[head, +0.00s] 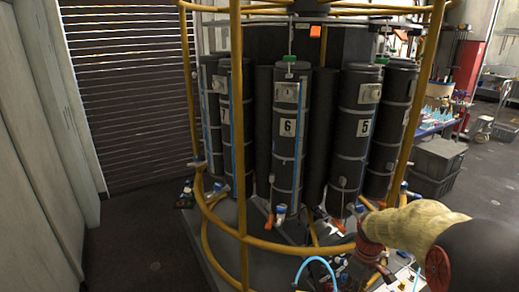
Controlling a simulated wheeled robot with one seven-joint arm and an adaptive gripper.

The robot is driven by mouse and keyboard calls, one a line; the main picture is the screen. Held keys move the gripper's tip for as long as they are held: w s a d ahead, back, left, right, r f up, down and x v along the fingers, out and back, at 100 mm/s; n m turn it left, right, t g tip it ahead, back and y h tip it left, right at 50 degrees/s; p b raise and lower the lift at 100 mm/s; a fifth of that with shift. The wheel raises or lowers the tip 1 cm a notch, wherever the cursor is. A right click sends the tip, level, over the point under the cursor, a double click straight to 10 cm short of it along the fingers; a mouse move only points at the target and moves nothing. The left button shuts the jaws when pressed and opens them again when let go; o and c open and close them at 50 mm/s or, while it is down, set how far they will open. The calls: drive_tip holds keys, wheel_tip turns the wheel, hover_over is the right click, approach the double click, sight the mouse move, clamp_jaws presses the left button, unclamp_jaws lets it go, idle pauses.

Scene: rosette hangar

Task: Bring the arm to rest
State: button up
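No arm of mine can be made out in the head view, and my gripper is not in view. I cannot tell from this frame how the arm is posed or whether the gripper is open or shut.
A yellow tubular frame (241,150) with dark upright bottles (289,150) fills the middle. A tan wrapped thing with red fittings (408,226) stands close at lower right. Grey crates (437,157) and a blue-edged table (436,126) are behind. Bare floor (140,245) lies lower left, before a slatted shutter (132,100).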

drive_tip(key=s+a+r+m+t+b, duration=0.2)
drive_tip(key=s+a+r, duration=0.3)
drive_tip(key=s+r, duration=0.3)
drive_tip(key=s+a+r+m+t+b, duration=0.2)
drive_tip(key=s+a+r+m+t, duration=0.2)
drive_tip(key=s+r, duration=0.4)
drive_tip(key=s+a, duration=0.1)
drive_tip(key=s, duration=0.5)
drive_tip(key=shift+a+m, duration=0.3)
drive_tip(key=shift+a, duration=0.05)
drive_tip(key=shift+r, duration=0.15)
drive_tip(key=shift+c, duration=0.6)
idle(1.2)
